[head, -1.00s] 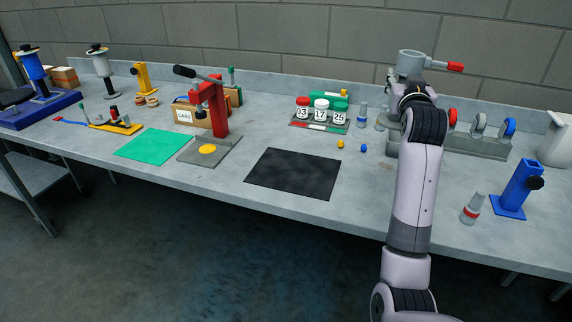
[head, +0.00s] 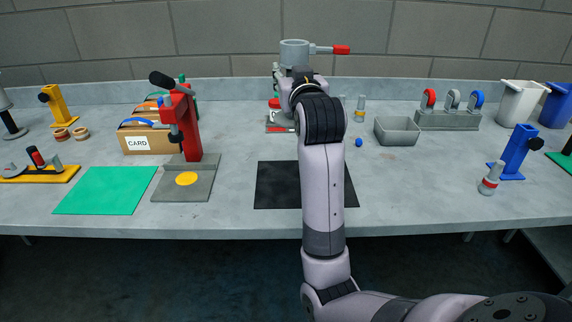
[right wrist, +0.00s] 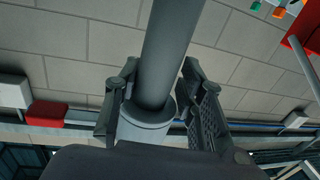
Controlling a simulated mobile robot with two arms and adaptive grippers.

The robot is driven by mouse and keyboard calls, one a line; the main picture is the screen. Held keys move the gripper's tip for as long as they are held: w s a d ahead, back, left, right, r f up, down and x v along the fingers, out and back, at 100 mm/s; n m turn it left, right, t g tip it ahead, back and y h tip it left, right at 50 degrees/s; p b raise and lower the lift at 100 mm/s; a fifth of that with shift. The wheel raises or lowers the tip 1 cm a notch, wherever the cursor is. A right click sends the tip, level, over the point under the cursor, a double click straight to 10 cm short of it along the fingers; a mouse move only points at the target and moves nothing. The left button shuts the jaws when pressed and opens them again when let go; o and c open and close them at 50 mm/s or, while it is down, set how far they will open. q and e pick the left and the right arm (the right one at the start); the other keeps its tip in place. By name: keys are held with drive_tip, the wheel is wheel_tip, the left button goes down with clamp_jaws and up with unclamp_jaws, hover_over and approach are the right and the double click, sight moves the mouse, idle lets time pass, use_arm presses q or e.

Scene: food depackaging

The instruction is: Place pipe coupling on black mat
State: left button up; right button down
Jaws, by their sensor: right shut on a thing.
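The black mat (head: 278,185) lies near the table's front edge, and the visible part is bare. My right arm covers part of it. A grey tubular piece with a red-tipped side handle, seemingly the pipe coupling (head: 295,54), is held at the far end of my right arm, above and beyond the mat. In the right wrist view, a grey cylinder with a collar (right wrist: 168,50) stands between the fingers of my right gripper (right wrist: 158,72), which is shut on it. In the head view the right gripper (head: 299,76) is mostly hidden behind the arm. My left gripper is not in view.
Left of the mat are a red press (head: 186,125) on a grey plate, a green mat (head: 106,190) and a box marked CARD (head: 150,140). To the right stand a grey tray (head: 397,132), a blue holder (head: 516,155) and a grey-red fitting (head: 490,178).

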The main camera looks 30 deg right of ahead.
drive_tip(key=f, duration=0.5)
drive_tip(key=shift+s+d, duration=0.2)
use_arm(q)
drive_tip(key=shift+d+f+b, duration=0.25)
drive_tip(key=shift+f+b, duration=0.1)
use_arm(e)
wheel_tip(320, 180, down, 13)
drive_tip(key=shift+w+a, duration=0.1)
drive_tip(key=c, duration=1.5)
unclamp_jaws()
drive_tip(key=shift+f, duration=0.2)
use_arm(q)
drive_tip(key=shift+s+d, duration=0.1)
use_arm(e)
drive_tip(key=o, duration=0.5)
drive_tip(key=shift+c, duration=0.2)
drive_tip(key=shift+r, duration=0.1)
